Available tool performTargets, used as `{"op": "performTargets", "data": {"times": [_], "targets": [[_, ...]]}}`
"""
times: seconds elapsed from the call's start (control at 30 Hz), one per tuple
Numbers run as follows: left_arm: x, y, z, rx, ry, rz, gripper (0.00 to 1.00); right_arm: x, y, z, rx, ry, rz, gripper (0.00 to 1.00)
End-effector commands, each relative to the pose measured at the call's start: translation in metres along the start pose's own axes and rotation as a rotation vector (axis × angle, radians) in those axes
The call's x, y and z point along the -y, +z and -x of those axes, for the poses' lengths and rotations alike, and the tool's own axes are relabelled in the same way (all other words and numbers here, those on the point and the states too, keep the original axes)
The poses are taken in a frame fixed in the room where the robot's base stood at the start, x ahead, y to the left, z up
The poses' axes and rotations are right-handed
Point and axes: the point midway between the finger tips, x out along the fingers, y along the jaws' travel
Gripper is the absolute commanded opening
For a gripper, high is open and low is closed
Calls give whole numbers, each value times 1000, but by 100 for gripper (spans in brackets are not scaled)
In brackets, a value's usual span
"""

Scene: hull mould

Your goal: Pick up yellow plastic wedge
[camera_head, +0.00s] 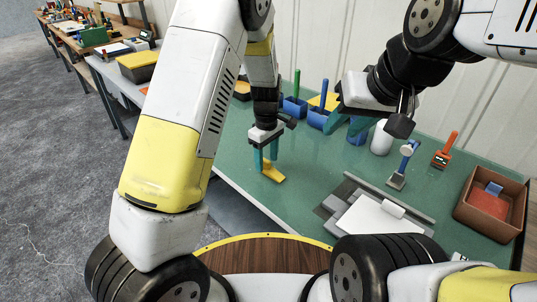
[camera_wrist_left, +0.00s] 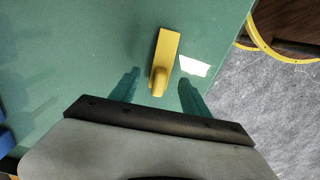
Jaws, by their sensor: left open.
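The yellow plastic wedge (camera_head: 271,173) lies on the green tabletop (camera_head: 305,185) near its left front edge. In the left wrist view the wedge (camera_wrist_left: 164,62) lies just ahead of the fingertips, roughly in line with the gap between them. My left gripper (camera_head: 265,161) points down over the wedge with its teal fingers apart; in the left wrist view the left gripper (camera_wrist_left: 158,88) is open and empty. I cannot tell whether a finger touches the wedge. My right gripper (camera_head: 345,120) is over the table at the back, its teal fingers apart and nothing visible between them.
A white label (camera_wrist_left: 195,66) lies beside the wedge. A grey-and-white board (camera_head: 378,222), a blue-handled tool (camera_head: 404,165), an orange-handled tool (camera_head: 445,152) and a brown bin (camera_head: 492,202) are to the right. Blue holders (camera_head: 295,106) stand at the back.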

Motion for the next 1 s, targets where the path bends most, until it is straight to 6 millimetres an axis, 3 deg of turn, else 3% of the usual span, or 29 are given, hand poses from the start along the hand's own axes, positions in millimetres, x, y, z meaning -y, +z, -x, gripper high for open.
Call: {"op": "performTargets", "data": {"times": [0.13, 0.4, 0.7, 1.0], "targets": [[0, 0, -18, 1, -1, 0, 55, 0, 0, 0, 0, 0, 0, 36], [0, 0, -22, 0, 1, -1, 55, 0, 0, 0, 0, 0, 0, 36], [0, 0, -21, 0, 1, -1, 0, 0, 0, 0, 0, 0, 0, 36], [0, 0, -20, 0, 2, -1, 0, 0, 0, 0, 0, 0, 0, 36]]}}
